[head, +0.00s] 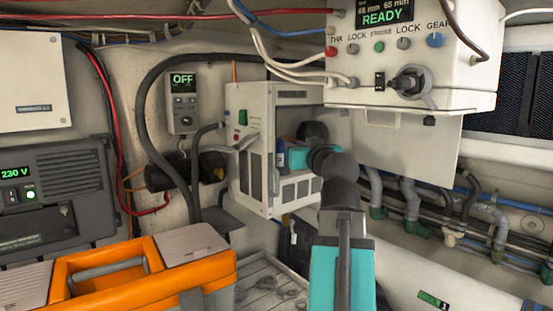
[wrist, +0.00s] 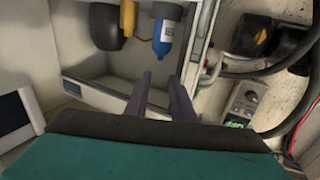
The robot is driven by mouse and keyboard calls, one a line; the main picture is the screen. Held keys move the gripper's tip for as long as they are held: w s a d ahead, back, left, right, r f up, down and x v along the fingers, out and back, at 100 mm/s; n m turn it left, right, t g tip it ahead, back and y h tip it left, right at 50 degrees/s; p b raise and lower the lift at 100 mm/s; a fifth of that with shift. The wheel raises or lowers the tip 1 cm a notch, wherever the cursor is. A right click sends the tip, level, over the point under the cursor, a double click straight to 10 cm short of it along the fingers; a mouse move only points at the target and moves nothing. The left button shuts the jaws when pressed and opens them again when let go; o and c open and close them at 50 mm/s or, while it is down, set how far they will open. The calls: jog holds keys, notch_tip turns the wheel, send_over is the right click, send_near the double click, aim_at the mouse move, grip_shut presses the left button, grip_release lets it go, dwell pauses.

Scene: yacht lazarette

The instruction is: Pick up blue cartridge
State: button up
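In the head view a small blue patch (head: 281,153) shows in the opening of the cabinet (head: 250,150), probably the cartridge, partly hidden. My gripper (wrist: 159,77) is open and empty. Its two dark fingers point toward the cabinet opening, and the cartridge lies beyond the fingertips, apart from them. In the head view my arm reaches to the cabinet, and the fingers cannot be made out.
A yellow part (wrist: 128,15) and a dark rounded object (wrist: 105,27) sit beside the cartridge. A grey panel reading OFF (head: 183,100) and hoses are left of the cabinet. A white control box (head: 420,75) overhangs on the right. An orange toolbox (head: 150,275) stands front left.

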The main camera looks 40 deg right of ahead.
jog(key=shift+w+d, duration=0.1)
jog(key=shift+d, duration=0.05)
jog(key=p, duration=0.2)
send_near(281, 140)
jog(key=x, duration=0.3)
jog(key=shift+w+d+r, duration=0.2)
jog(key=shift+w+d, duration=0.05)
jog(key=shift+w, duration=0.1)
dwell(0.4)
jog(key=shift+f+p+x, duration=0.2)
jog(key=shift+p+x, duration=1.4)
jog(key=shift+x, duration=0.9)
grip_shut()
